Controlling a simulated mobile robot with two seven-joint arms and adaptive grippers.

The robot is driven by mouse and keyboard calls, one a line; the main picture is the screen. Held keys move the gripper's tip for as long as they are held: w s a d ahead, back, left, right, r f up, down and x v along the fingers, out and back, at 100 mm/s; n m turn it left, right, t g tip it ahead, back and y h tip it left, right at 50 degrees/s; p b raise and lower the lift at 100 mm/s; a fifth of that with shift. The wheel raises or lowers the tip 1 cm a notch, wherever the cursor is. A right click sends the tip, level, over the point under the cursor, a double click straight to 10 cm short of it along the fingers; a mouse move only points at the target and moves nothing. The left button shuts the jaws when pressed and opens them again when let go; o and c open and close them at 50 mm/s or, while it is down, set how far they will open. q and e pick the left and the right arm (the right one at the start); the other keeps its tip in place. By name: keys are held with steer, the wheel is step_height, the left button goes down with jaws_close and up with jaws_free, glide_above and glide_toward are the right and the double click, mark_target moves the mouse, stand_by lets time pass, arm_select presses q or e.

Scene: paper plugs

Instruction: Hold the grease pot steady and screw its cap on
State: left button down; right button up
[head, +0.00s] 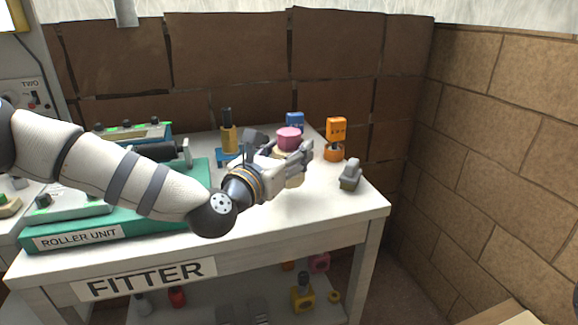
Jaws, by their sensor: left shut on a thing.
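A round pink cap (289,137) shows just behind my left gripper, on top of a tan pot body (281,153), which I take to be the grease pot. Whether the cap is threaded down or only resting there I cannot tell. My left gripper (300,160) reaches in low over the bench from the left and is shut on the pot. Its fingers and wrist hide most of the pot's body. My right gripper is out of view.
The white bench (262,236) has free room at its front. A grey object (350,176) stands near its right edge. An orange block (336,129), a blue block (294,122) and a yellow bottle (229,139) stand behind. The green roller unit (140,228) is at left.

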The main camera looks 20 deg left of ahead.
arm_select(q)
steer(key=shift+w+f, duration=0.2)
steer(key=shift+f, duration=0.05)
steer(key=shift+w+f, duration=0.2)
steer(key=shift+f, duration=1.5)
steer(key=shift+b, duration=0.3)
steer(key=shift+f, duration=0.25)
steer(key=c, duration=0.7)
jaws_free()
